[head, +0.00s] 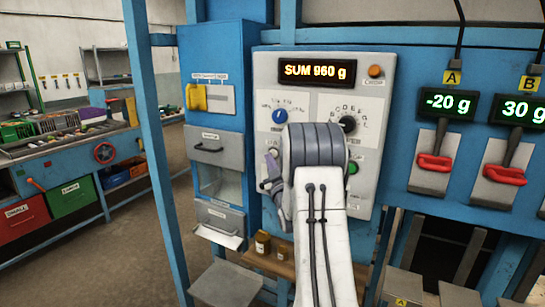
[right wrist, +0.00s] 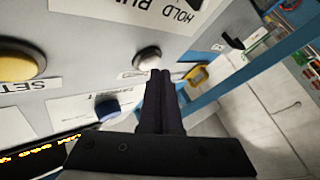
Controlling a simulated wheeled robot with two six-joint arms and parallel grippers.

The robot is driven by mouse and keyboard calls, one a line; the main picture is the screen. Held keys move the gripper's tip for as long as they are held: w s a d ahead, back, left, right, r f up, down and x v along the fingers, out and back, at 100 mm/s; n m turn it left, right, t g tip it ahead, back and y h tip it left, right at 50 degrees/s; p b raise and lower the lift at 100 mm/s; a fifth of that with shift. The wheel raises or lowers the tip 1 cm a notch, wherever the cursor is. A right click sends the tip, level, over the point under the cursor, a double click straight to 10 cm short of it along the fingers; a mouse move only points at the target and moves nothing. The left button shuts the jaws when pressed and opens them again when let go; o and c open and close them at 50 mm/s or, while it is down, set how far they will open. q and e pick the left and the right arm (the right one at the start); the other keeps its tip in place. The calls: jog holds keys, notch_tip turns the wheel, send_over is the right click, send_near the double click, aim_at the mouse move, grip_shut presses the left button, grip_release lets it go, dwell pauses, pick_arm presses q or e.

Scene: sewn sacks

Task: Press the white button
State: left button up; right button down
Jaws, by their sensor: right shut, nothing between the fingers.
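The white button (right wrist: 147,58) is a pale round button on the grey panel in the right wrist view, just beyond my fingertips. In the head view the gripper (head: 271,180) shows partly, left of my white forearm. My left gripper is not in view.
A yellow SET button (right wrist: 18,65) and a blue knob (right wrist: 107,107) are near the white button. The head view shows an orange button (head: 375,71), a black dial (head: 347,123), a green button (head: 352,168) and red levers (head: 434,162). A blue post (head: 155,150) stands left.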

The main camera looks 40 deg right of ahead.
jog(key=shift+w+d, duration=0.2)
jog(key=shift+d, duration=0.3)
dwell(0.9)
jog(key=shift+a+b, duration=0.1)
jog(key=shift+b, duration=0.3)
jog(key=shift+s+a+b, duration=0.3)
jog(key=shift+a+b, duration=0.15)
jog(key=shift+a, duration=0.2)
jog(key=shift+s+a+b, duration=0.35)
jog(key=shift+a+b, duration=0.05)
jog(key=shift+a, duration=0.4)
jog(key=shift+s+a+b, duration=0.3)
jog(key=shift+a+b, duration=0.1)
jog(key=shift+a, duration=0.35)
jog(key=shift+s+a+b, duration=0.35)
jog(key=shift+a+b, duration=0.05)
jog(key=shift+a, duration=0.4)
